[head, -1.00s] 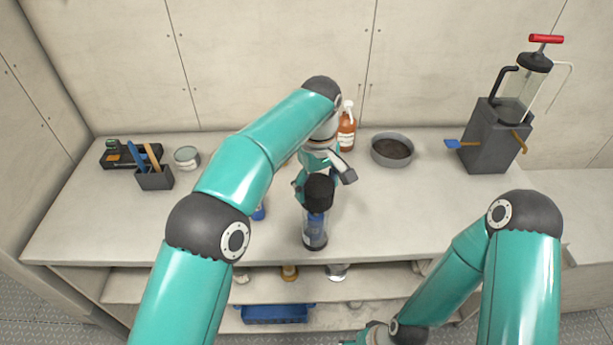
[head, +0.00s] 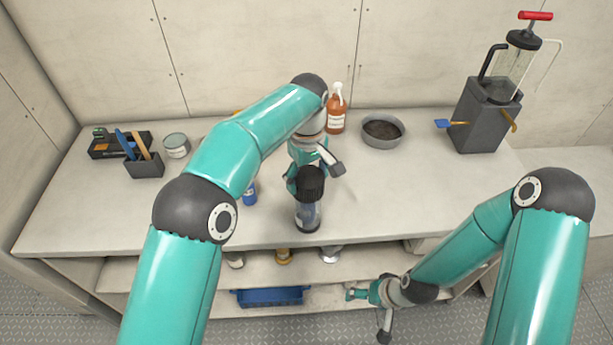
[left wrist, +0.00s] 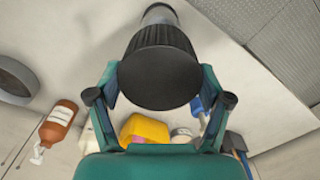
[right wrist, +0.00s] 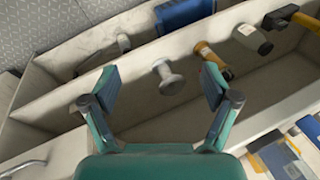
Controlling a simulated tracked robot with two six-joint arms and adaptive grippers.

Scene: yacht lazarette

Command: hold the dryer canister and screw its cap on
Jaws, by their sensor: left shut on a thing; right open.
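In the left wrist view the black top (left wrist: 160,75) lies between the fingers and hides most of the body. I cannot tell whether that top is screwed tight. My right gripper (head: 366,314) is open and empty, low before the shelves; its fingers show in the right wrist view (right wrist: 160,90).
Under the counter (head: 400,205), shelves hold a pale spool-shaped item (right wrist: 166,76), an amber item (right wrist: 212,60) and a blue bin (head: 270,297). A spray bottle (head: 336,113), grey bowl (head: 382,131) and pump stand (head: 486,117) are at the back. The counter's right-centre is clear.

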